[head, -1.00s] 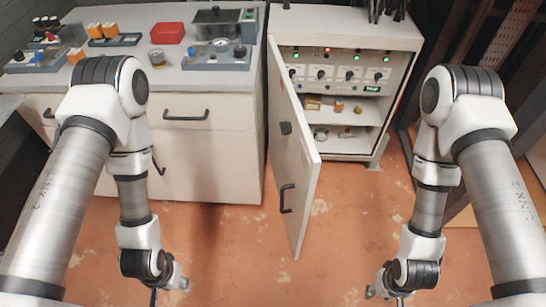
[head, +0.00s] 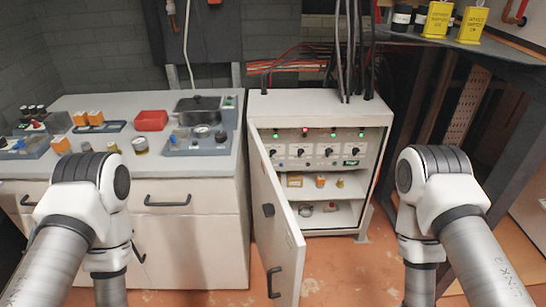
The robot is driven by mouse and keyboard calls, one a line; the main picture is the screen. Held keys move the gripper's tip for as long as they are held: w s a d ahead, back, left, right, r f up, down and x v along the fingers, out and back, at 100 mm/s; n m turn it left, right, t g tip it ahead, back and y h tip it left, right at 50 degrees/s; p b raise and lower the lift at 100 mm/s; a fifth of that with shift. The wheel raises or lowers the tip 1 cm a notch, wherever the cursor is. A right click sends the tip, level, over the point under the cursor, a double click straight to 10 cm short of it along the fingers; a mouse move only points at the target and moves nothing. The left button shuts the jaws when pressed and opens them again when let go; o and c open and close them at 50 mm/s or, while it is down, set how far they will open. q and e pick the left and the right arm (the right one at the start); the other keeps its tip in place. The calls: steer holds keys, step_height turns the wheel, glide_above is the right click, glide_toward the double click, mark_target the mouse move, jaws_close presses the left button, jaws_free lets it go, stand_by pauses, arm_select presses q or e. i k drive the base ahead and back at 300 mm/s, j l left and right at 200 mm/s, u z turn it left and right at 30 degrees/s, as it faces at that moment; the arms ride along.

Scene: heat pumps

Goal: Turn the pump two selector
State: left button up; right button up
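An open white cabinet (head: 320,102) stands ahead, with a control panel (head: 315,151) across its upper inside. The panel has a row of several dark selector knobs on white plates, including a second knob from the left (head: 300,152) with a red light (head: 304,133) above it. The other lights are green. The panel's labels are too small to read, so I cannot tell which knob is pump two. My left and right arms come in at the bottom corners, but both grippers are below the frame.
The cabinet door (head: 278,215) swings out toward me on the left. Shelves below the panel hold small parts. A counter (head: 150,105) with drawers, a red box (head: 151,121) and switch boxes stands left. A dark table (head: 445,45) with yellow signs stands right.

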mark_target(300, 151)
steer(key=i+j+u, duration=0.2)
steer(key=i, duration=0.2)
steer(key=i+j+u, duration=0.4)
steer(key=i, duration=0.35)
steer(key=l, duration=0.1)
